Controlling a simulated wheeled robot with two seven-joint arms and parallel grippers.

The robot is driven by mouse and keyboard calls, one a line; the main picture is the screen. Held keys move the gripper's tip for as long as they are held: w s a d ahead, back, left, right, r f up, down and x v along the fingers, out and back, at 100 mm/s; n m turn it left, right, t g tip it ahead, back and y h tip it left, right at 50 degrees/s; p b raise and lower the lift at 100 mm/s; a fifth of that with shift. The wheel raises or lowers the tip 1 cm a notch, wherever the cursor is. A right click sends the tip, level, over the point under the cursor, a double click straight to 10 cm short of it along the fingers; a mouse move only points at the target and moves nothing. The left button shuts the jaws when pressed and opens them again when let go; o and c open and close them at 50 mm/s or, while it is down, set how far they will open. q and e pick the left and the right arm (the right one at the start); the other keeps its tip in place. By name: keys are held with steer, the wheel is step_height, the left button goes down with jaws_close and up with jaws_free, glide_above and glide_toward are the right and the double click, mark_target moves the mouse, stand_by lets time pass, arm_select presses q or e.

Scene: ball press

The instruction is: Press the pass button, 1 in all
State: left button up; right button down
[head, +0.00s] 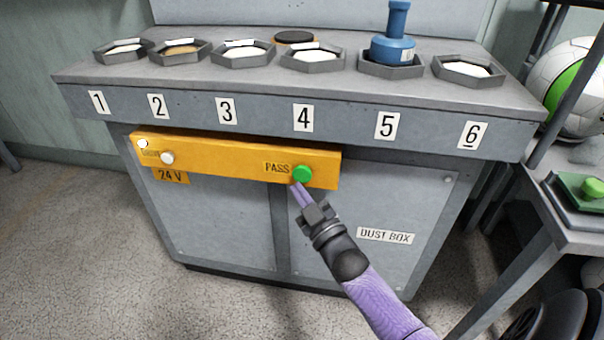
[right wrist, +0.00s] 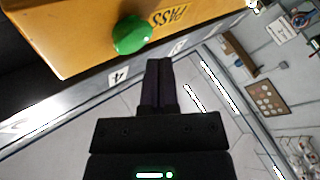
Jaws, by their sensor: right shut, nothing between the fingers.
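The green pass button (head: 302,174) sits at the right end of a yellow panel (head: 225,163) on the front of the grey cabinet, beside the word PASS. It also shows in the right wrist view as a green knob (right wrist: 132,35). My right gripper (head: 295,184) is shut and empty, its fingertips just below and left of the button in the head view. In the right wrist view the fingers (right wrist: 158,66) lie right of and below the button. I cannot tell whether they touch it. My left gripper is not in view.
The cabinet top (head: 430,92) overhangs the panel and carries several hexagonal trays numbered 1 to 6. A blue object (head: 394,45) stands in tray 5. A white button (head: 167,158) is on the panel's left. A side table (head: 570,235) stands at right. The left floor is clear.

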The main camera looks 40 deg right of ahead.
arm_select(q)
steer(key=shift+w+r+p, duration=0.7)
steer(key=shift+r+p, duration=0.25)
steer(key=shift+p, duration=0.05)
arm_select(e)
steer(key=shift+s+a, duration=1.4)
steer(key=shift+a, duration=0.2)
